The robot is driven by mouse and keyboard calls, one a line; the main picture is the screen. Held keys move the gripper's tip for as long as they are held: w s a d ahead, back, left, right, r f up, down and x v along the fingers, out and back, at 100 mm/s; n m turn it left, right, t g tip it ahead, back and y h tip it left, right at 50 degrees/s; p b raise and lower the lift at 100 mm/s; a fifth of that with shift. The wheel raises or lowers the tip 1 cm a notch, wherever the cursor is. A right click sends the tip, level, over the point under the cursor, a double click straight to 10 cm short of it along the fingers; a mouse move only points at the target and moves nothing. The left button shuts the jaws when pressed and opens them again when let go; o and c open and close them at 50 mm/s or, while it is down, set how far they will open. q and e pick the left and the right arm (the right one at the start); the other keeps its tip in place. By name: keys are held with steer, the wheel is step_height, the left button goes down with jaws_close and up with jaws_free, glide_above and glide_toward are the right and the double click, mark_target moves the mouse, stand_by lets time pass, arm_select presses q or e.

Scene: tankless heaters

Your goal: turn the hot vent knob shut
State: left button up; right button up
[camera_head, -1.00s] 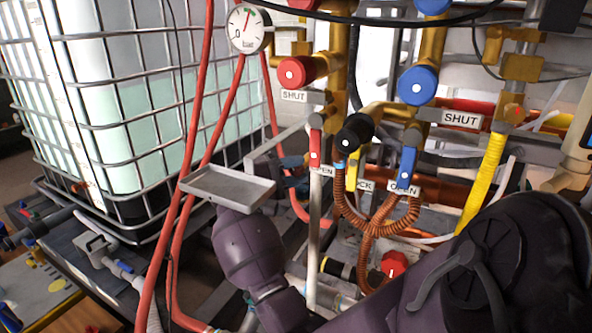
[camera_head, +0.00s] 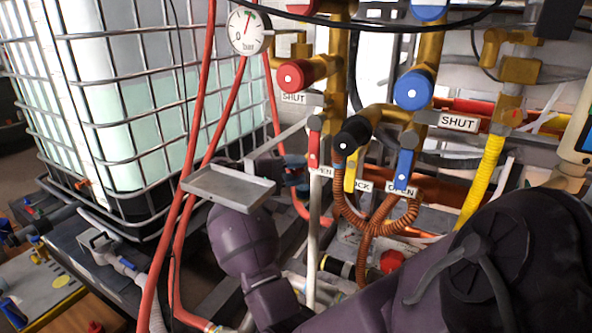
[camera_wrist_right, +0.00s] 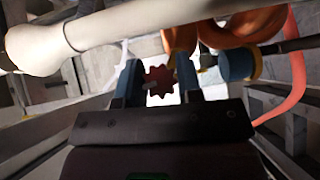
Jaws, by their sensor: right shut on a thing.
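A dark red, lobed knob (camera_wrist_right: 158,81), which I take to be the hot vent knob, shows in the right wrist view. It sits between the two dark blue fingers of my right gripper (camera_wrist_right: 160,79), which is shut on it. In the head view, my purple right arm rises behind a small grey tray, and its wrist shows beyond the tray. The bluish fingers (camera_head: 295,171) are partly hidden there, so I cannot make out the grip on the knob in that view. My left gripper is not in view.
A grey tray (camera_head: 228,186) stands in front of my right wrist. A white pipe (camera_wrist_right: 160,24) crosses close to the gripper. Red hoses (camera_head: 197,150), copper coils (camera_head: 375,228) and labelled valves (camera_head: 292,76) crowd the area. A caged tank (camera_head: 130,100) stands at left.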

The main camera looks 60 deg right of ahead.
steer(key=o, duration=0.6)
steer(key=shift+o, duration=0.2)
steer(key=v, duration=0.7)
steer(key=shift+w+a+p, duration=0.15)
steer(key=shift+p, duration=0.25)
